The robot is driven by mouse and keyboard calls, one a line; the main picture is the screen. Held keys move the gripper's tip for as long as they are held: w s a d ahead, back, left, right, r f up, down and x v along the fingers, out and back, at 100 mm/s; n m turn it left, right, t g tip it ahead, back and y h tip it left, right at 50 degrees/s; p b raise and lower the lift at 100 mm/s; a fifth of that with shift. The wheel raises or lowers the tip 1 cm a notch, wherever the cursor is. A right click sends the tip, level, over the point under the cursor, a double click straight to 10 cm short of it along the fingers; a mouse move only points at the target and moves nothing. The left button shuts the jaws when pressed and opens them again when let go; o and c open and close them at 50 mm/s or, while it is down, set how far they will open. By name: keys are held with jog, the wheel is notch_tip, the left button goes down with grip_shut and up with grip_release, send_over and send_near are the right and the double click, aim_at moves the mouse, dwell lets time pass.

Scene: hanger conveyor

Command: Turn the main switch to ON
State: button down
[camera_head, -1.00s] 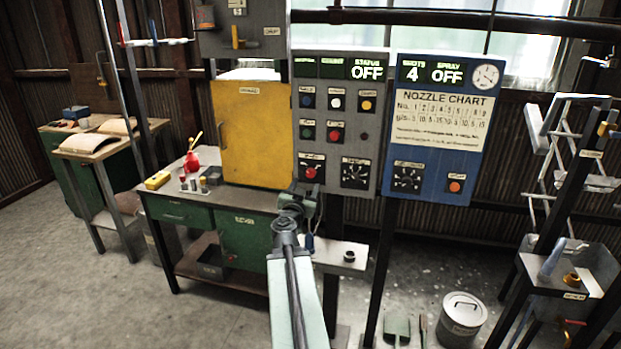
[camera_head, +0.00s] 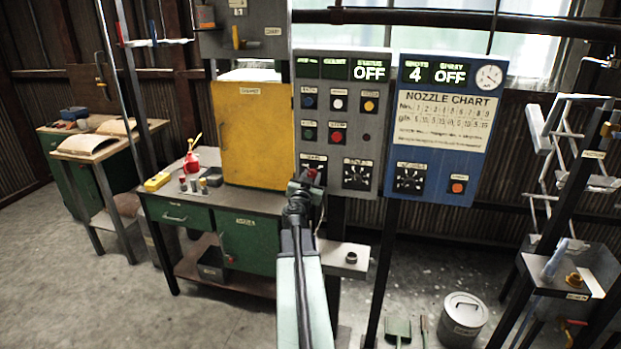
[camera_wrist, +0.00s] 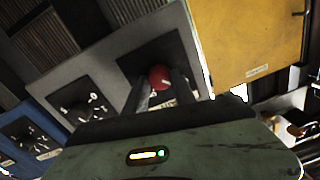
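The grey control panel (camera_head: 375,110) stands ahead, its STATUS display (camera_head: 367,69) reading OFF. A red round knob sits on a black plate at its lower left, under a label too small to read; I take it for the main switch. My gripper (camera_head: 305,182) is in front of this knob and partly covers it. In the wrist view the red knob (camera_wrist: 160,77) shows between the tips of my gripper (camera_wrist: 162,90). The two fingers stand apart, one on each side of the knob. Whether they touch it I cannot tell.
Right of the knob is a black dial (camera_head: 358,174); above are several push buttons, one red (camera_head: 337,136). A blue panel (camera_head: 436,185) with a nozzle chart stands to the right. A yellow cabinet (camera_head: 255,135) on a green bench (camera_head: 245,240) stands close on the left.

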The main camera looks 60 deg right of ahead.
dwell(0.3)
jog(key=m, duration=0.4)
jog(key=shift+f+b, duration=0.1)
jog(key=shift+b, duration=0.2)
jog(key=m, duration=0.4)
jog(key=shift+m, duration=0.4)
jog(key=m+b, duration=0.1)
jog(key=m, duration=0.3)
jog(key=shift+f+m+h, duration=0.1)
jog(key=shift+m+h, duration=0.2)
jog(key=shift+m, duration=0.1)
jog(key=m, duration=0.4)
jog(key=shift+m, duration=0.4)
jog(key=shift+g, duration=0.4)
jog(key=c, duration=1)
grip_release()
jog(key=shift+c, duration=0.2)
